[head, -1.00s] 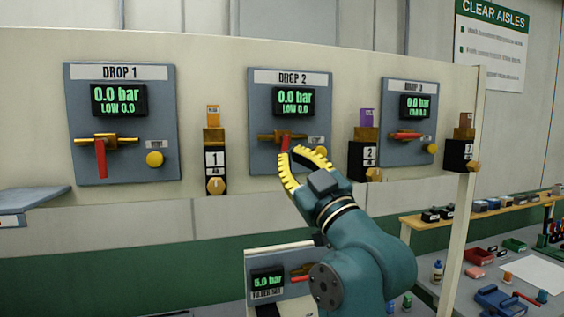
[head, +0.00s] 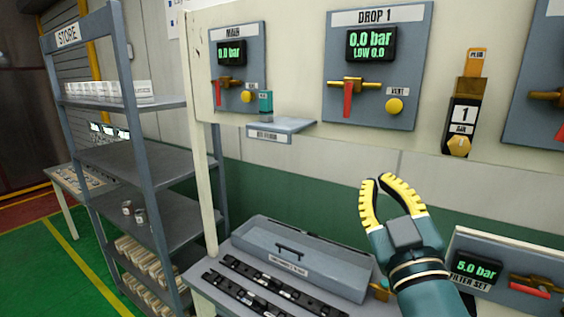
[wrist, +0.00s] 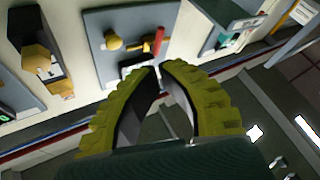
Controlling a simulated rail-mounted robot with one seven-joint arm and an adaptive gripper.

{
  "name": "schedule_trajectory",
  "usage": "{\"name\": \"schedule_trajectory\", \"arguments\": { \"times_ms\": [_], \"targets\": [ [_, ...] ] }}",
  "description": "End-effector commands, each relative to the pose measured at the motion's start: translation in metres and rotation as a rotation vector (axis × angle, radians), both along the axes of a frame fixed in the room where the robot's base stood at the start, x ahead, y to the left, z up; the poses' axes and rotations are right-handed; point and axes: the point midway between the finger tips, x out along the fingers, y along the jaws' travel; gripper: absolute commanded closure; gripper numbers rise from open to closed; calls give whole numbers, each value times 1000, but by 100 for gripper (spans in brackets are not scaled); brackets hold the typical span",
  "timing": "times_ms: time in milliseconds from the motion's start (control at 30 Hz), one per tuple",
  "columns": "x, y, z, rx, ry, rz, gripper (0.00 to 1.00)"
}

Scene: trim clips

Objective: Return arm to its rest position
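My gripper (head: 382,183) has yellow ribbed fingers and shows at the lower middle right of the head view, raised in front of the panel wall below the DROP 1 panel (head: 411,117). In the wrist view my gripper (wrist: 160,72) shows its two fingers with a gap between them and nothing held. The fingertips stand apart from the wall. The red valve handle (head: 348,98) of DROP 1 hangs down. A valve panel with a red handle (wrist: 160,41) is beyond the fingertips in the wrist view.
A grey toolbox (head: 300,262) sits on a bench below the wall, left of my gripper. The filter set unit (head: 478,269) is close at the right. A small shelf (head: 281,126) juts from the wall. The STORE rack (head: 137,150) stands at the left.

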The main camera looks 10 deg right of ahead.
Motion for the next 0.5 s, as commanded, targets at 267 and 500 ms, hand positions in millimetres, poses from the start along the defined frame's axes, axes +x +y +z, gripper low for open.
{"name": "schedule_trajectory", "arguments": {
  "times_ms": [267, 500],
  "targets": [
    [-71, 146, -46, 111, 27, 200, 100],
    [-155, 143, -33, 287, -25, 202, 100]
  ]
}}
